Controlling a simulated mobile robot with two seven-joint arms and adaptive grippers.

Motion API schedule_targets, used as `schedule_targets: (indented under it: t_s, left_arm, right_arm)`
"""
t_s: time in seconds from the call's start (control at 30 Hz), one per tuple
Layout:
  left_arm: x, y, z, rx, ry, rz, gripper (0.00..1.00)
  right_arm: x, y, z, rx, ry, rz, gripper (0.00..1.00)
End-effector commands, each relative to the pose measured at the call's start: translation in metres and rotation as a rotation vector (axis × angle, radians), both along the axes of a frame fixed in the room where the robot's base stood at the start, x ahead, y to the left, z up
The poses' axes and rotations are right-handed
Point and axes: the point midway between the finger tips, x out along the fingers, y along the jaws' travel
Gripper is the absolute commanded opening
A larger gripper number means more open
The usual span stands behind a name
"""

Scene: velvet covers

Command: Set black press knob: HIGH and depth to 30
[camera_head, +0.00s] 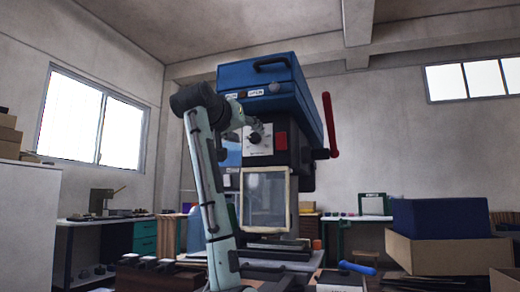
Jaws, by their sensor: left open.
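The drill press has a blue top housing (285,92) with a dark front below it. A black knob (254,139) sits on a pale dial panel (265,147) on that front; its setting marks are too small to read. My left arm rises in front of the press, and my left gripper (255,124) is at the upper edge of the panel, close to the knob. It is open; whether it touches the knob cannot be told. A red square (281,141) is right of the panel. No depth reading is legible. My right gripper is not in view.
A red lever (328,122) sticks out on the press's right side. A clear framed guard (265,200) hangs below the head. A blue-handled part (357,268) is low in front.

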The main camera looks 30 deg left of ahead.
Motion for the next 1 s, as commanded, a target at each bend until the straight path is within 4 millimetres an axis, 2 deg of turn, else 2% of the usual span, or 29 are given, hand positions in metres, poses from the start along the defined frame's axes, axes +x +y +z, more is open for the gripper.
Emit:
schedule_targets:
  t_s: [0.1, 0.3, 0.67, 0.77, 1.0]
  left_arm:
    - [0.021, 0.005, 0.0, 0.0, 0.004, -0.001, 0.5]
    - [0.045, 0.011, 0.0, 0.0, 0.002, 0.001, 0.5]
    - [0.052, 0.013, 0.0, 0.001, 0.001, 0.002, 0.5]
    - [0.052, 0.013, 0.0, 0.001, 0.001, 0.002, 0.4]
    - [0.052, 0.013, 0.0, 0.001, 0.001, 0.002, 0.1]
  right_arm:
    - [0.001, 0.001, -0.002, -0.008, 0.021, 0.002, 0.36]
    - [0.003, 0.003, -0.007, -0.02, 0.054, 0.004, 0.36]
    - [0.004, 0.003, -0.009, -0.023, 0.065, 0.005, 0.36]
    - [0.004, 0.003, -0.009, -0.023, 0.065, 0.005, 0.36]
    - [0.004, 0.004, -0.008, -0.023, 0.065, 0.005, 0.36]
